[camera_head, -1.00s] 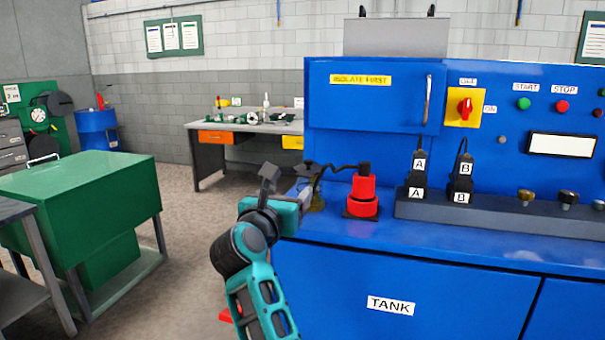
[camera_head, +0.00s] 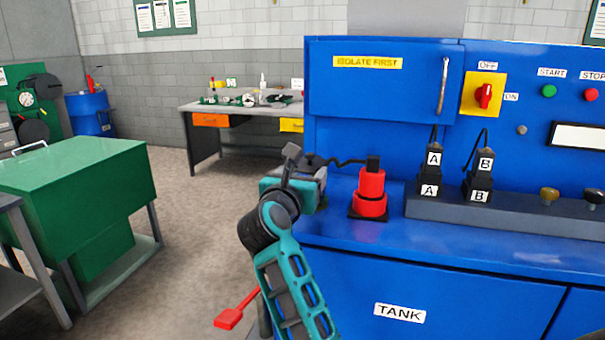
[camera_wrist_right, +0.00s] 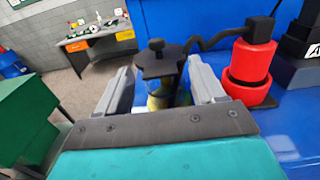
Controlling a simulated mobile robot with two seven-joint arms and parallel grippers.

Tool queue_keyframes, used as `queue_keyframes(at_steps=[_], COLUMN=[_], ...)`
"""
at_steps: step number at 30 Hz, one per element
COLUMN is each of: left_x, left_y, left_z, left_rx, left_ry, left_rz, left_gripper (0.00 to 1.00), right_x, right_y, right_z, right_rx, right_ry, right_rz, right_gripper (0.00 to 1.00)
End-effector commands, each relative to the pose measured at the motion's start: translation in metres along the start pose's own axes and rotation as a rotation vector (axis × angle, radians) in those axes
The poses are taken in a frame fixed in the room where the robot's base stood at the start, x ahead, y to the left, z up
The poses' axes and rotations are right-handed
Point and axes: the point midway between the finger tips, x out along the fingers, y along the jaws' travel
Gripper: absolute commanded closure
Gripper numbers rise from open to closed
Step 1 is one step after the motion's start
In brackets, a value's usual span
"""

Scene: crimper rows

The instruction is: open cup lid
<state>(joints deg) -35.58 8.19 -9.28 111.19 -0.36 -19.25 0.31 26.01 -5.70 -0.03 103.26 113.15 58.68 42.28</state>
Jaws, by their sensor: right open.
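A cup (camera_wrist_right: 157,98) with a yellowish see-through body stands at the left end of the blue bench top. Its dark lid (camera_wrist_right: 160,66) with a small knob sits on top, and a dark bent arm runs from it toward the red cylinder. My right gripper (camera_wrist_right: 160,85) is open, with one grey finger on each side of the cup below the lid. I cannot tell whether the fingers touch it. In the head view my right gripper (camera_head: 305,172) hides most of the cup, and only the dark lid (camera_head: 314,160) shows behind it. My left gripper is out of view.
A red cylinder (camera_head: 371,188) on a black base stands right of the cup. Plugs marked A (camera_head: 431,172) and B (camera_head: 480,180) stand on a grey strip. A red paddle-ended lever (camera_head: 230,318) sticks out low by the bench. A green cabinet (camera_head: 80,190) stands left, with open floor between.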

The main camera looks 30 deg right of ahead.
Motion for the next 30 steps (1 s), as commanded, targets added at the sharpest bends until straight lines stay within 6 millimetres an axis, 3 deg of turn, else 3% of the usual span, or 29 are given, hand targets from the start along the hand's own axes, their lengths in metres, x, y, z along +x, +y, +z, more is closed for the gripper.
queue_keyframes(at_steps=[3, 24, 30], left_x=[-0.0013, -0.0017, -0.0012], left_y=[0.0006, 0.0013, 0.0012], left_z=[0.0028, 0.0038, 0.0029], left_rx=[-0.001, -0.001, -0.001], left_ry=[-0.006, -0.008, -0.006], left_rz=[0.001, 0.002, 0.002], left_gripper=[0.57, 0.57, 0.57], right_x=[0.0000, -0.0001, 0.0000], right_y=[0.0000, 0.0002, 0.0003], right_z=[-0.0001, 0.0000, 0.0001], right_rx=[0.000, 0.000, 0.000], right_ry=[0.000, 0.000, 0.000], right_rz=[0.000, 0.000, 0.000], right_gripper=[0.34, 1.00, 1.00])
